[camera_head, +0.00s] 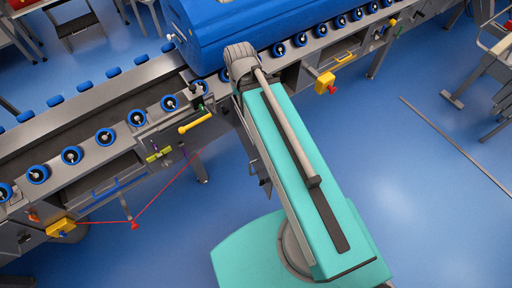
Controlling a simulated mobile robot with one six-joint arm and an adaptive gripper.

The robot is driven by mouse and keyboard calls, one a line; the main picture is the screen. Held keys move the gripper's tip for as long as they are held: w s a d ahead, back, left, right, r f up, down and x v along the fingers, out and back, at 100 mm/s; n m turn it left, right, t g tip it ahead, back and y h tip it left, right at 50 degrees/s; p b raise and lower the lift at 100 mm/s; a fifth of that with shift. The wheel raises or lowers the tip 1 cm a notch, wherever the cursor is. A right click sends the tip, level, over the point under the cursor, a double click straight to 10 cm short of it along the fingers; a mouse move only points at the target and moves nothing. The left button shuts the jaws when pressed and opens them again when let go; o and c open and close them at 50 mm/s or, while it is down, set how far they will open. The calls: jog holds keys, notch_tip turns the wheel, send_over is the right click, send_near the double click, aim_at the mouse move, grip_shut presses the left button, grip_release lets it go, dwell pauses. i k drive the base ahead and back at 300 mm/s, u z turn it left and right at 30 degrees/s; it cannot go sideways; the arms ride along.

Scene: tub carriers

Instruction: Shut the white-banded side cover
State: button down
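I cannot make out a side cover with a white band in this view. A grey conveyor (95,82) with blue-ringed rollers runs from lower left to upper right. A large blue hood (255,22) covers part of it at the top. A yellow bar-shaped handle (195,123) sticks out from the conveyor's near side. My teal arm reaches up from the bottom to the conveyor's near edge and hides part of that side. My gripper cannot be made out, so its state does not show.
Yellow boxes with red parts sit on the conveyor's side, one at lower left (61,228) and one right of my arm (325,82). A red cord (160,195) hangs below the conveyor. Grey frames (488,70) stand at right. The blue floor (430,220) at lower right is clear.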

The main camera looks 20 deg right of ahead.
aim_at(242, 128)
jog(key=z, duration=0.2)
jog(key=k, duration=0.9)
jog(key=u, duration=0.1)
